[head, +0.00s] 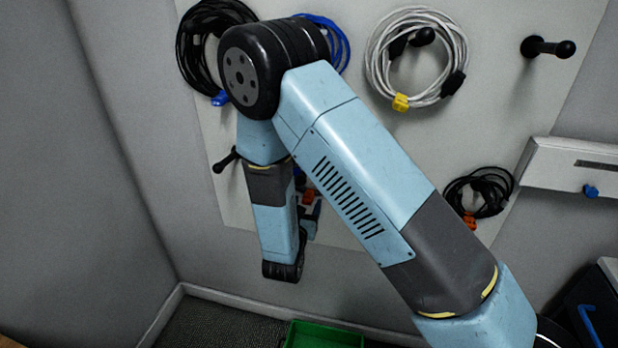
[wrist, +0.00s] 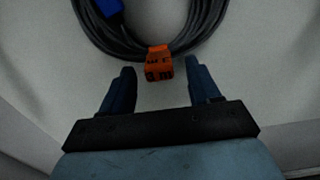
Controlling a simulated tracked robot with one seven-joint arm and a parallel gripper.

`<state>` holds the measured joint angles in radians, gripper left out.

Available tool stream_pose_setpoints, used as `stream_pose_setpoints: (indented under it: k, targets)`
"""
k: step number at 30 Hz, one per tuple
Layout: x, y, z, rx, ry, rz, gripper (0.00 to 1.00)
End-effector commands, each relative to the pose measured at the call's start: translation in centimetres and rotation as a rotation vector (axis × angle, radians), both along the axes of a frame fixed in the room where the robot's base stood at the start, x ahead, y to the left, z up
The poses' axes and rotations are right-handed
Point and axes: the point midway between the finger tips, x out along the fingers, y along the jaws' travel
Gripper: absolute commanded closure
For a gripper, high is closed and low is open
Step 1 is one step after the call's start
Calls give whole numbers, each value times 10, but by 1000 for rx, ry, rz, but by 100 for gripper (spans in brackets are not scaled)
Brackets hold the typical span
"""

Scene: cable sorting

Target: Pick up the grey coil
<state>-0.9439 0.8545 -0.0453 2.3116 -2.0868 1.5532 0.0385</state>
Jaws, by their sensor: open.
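The grey coil (wrist: 100,38) is in the upper middle of the wrist view, cut off by the top edge. It is dark grey, with an orange tag (wrist: 159,62) at its bottom and a blue plug (wrist: 109,7) at its upper left. My gripper (wrist: 159,68) is open, its fingertips to the left and right of the orange tag. Nothing is gripped between the fingers. In the head view my arm hides most of this coil; a small orange patch, likely its tag (head: 308,196), shows beside my wrist.
The pale board (head: 400,190) also holds a black coil (head: 188,60) with a blue tag, a blue coil (head: 342,45), a white coil (head: 375,60) and a small black coil (head: 487,188). An empty peg (head: 548,47) sticks out upper right. A green bin (head: 322,336) stands below.

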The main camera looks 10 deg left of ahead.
Motion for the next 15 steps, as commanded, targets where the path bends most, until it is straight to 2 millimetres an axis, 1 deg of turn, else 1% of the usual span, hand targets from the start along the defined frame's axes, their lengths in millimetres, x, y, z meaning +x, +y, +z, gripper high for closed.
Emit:
stream_pose_setpoints:
  k: [1, 3, 8, 11, 15]
  targets:
    - [5, -1, 0, 0, -1, -2, 38]
    - [8, -1, 0, 0, -1, 0, 38]
    - [8, -1, 0, -1, 0, 1, 38]
    - [8, -1, 0, -1, 0, 1, 46]
    - [7, -1, 0, -1, 0, 1, 59]
